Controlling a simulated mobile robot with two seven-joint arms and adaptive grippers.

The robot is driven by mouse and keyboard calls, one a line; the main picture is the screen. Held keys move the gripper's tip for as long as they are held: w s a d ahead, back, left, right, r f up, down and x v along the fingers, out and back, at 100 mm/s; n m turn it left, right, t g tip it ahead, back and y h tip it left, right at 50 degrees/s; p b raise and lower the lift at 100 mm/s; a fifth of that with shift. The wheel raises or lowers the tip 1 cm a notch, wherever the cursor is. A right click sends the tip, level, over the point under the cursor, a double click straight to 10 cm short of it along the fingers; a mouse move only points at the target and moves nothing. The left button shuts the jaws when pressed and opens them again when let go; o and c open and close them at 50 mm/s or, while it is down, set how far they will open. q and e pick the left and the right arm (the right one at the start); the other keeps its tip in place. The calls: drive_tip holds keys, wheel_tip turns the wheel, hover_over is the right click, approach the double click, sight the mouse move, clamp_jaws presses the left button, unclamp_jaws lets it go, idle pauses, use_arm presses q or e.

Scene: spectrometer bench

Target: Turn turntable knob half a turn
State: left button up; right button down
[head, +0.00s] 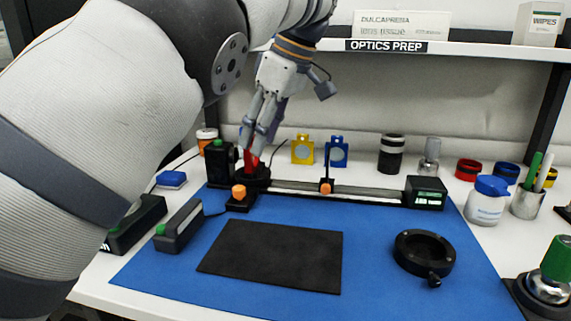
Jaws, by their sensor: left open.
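The black round turntable (264,180) stands at the left end of the black rail on the blue mat. A red upright piece (250,161) stands on it, partly hidden by my left gripper. An orange knob (239,191) is on the black block at the turntable's front left. I cannot tell which of these is the turntable knob. My left gripper (257,150) points down over the turntable, open, its fingertips close to the red piece. Contact is unclear. My right gripper is not in view.
The black rail (372,196) runs right to a black box, with an orange-knobbed slider (326,187) midway. A black pad (272,256) and black ring (425,252) lie in front. Yellow and blue mounts (303,150) and jars stand behind. A shelf (400,47) hangs above.

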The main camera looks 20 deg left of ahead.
sight(240, 188)
use_arm(q)
drive_tip(key=x, duration=0.3)
drive_tip(key=p+x, duration=0.1)
drive_tip(key=x, duration=0.3)
drive_tip(key=s+x, duration=0.1)
drive_tip(key=x, duration=0.3)
drive_tip(key=shift+s+a, duration=0.1)
drive_tip(key=shift+a, duration=0.05)
clamp_jaws()
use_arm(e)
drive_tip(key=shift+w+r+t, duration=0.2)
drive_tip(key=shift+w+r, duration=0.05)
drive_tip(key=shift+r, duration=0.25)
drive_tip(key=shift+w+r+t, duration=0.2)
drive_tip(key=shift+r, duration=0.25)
